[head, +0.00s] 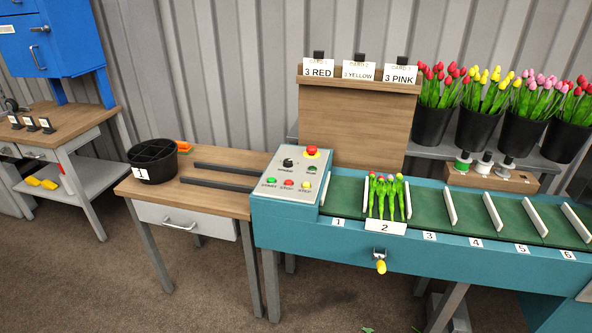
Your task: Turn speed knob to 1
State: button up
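The speed knob (288,162) is a small black dial on the grey control panel (307,194), at the left end of the teal conveyor. Which mark the knob points at is too small to read. A red mushroom button (312,151) stands to the right of the knob, with a small dark green part below it. A row of green, red and yellow buttons runs along the front of the panel. My gripper is not in view.
The green conveyor belt (345,196) has white dividers and numbered slots. A tulip bunch (386,198) lies in slot 2. Left are a wooden table (205,194) with two dark rails and a black divided bucket (153,157). Black buckets of tulips stand back right.

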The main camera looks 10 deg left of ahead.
aim_at(287, 162)
jog(key=i+j, duration=0.95)
jog(key=i, duration=0.15)
jog(key=i+j, duration=0.45)
jog(key=i, duration=0.15)
jog(key=j+u, duration=0.05)
